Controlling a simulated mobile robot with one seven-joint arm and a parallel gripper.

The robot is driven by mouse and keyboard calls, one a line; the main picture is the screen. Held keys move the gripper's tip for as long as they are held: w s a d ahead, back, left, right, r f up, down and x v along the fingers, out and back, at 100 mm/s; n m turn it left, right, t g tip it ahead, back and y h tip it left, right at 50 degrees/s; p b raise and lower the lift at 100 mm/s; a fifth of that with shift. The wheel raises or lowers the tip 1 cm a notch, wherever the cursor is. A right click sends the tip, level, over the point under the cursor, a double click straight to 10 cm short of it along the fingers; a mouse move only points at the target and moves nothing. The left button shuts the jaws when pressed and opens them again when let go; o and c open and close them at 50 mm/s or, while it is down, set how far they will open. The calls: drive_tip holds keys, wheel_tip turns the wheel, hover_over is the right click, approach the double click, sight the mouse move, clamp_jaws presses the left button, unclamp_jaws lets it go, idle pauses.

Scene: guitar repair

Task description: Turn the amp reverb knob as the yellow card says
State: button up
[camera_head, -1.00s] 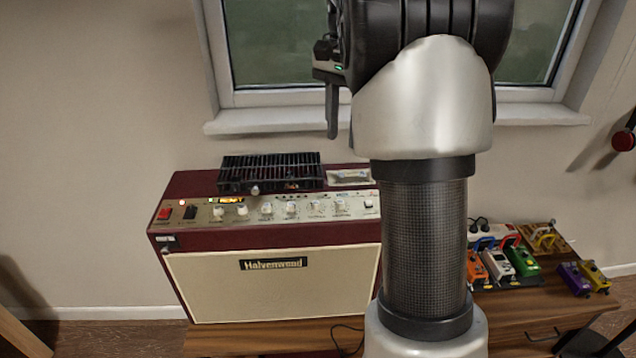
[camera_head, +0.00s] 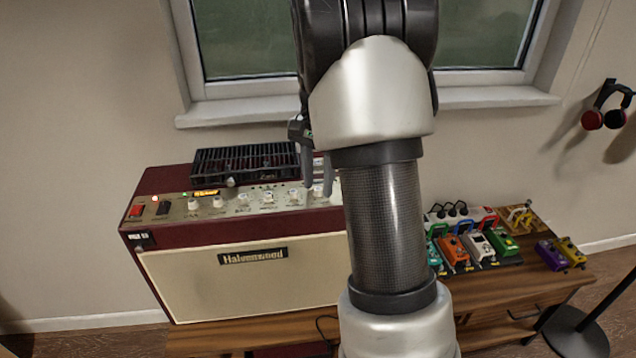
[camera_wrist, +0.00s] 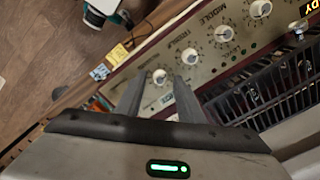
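The dark red amp (camera_head: 160,260) stands on the wooden bench with its knob panel (camera_head: 180,208) facing up. My gripper (camera_head: 318,188) is above the panel's right end, fingers pointing down. In the wrist view, the gripper (camera_wrist: 160,86) is open. A white knob (camera_wrist: 159,76), the end one of the row, appears between the fingertips; contact is unclear and its label is unreadable. The neighbouring knobs (camera_wrist: 190,56) have TREBLE and MIDDLE lettering beside them. A small yellow patch (camera_wrist: 117,54) lies beyond the panel; I cannot tell whether it is the yellow card.
A black slatted unit (camera_head: 245,163) sits on the amp, close to my gripper. Several coloured pedals (camera_head: 482,246) and a white power strip (camera_head: 455,213) are on the bench at right. Headphones (camera_head: 604,118) hang on the wall. The window sill (camera_head: 250,110) is behind.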

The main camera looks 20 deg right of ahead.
drive_tip(key=shift+f, duration=0.15)
clamp_jaws()
drive_tip(key=shift+n, duration=0.3)
drive_tip(key=n+p, duration=0.2)
drive_tip(key=n, duration=0.3)
drive_tip(key=shift+n, duration=0.3)
drive_tip(key=n+p, duration=0.1)
drive_tip(key=n, duration=0.4)
drive_tip(key=shift+n, duration=0.3)
idle(0.4)
unclamp_jaws()
